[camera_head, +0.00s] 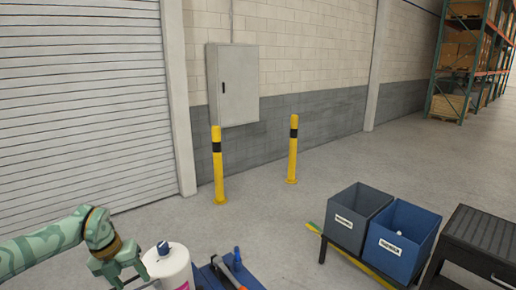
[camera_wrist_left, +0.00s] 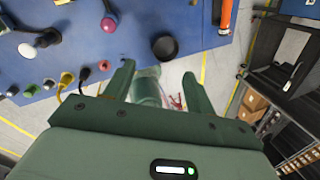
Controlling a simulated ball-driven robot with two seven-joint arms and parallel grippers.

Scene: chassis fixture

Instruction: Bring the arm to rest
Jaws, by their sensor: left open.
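My left arm comes in from the lower left in the head view. Its green left gripper (camera_head: 122,272) hangs beside a white round container (camera_head: 168,266) with a dark-and-blue knob on top; I cannot tell whether they touch. In the left wrist view the two fingers of the left gripper (camera_wrist_left: 157,80) stand wide apart with nothing gripped between them. A pale green shape shows behind the gap and is partly hidden. My right gripper is in neither view.
A blue board (camera_wrist_left: 100,35) with several knobs, plugs and a black round part (camera_wrist_left: 165,47) lies beyond the fingers. A grey bin (camera_head: 357,215) and a blue bin (camera_head: 402,240) stand at right, beside a black cart (camera_head: 485,235). Yellow bollards (camera_head: 218,170) stand before the wall; floor there is clear.

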